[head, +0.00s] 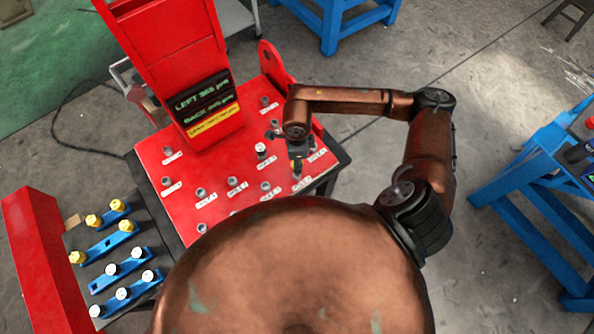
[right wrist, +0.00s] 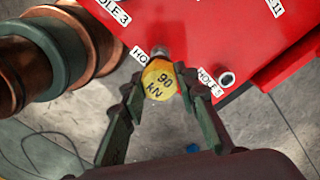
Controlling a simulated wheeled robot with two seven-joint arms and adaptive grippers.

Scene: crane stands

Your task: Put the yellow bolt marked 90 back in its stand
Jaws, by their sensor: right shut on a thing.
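My right gripper (head: 297,160) is over the near right corner of the red plate (head: 235,212). In the right wrist view its fingers (right wrist: 158,88) are closed around the yellow bolt (right wrist: 160,78), whose head reads 90 kN. A grey metal piece shows just beyond the head; I cannot tell whether the bolt is clear of its hole. At the left, a blue stand (head: 108,243) holds a yellow bolt (head: 126,226) at one end and another (head: 78,257) at the other, with bare space between. A shorter blue stand (head: 107,214) holds two yellow bolts. My left gripper is not in view.
Two further blue stands (head: 124,271) hold white bolts. A red upright (head: 42,255) stands left of them. A red column with a display (head: 205,103) rises from the plate's far side. Several labelled holes and a white bolt (head: 261,148) are on the plate.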

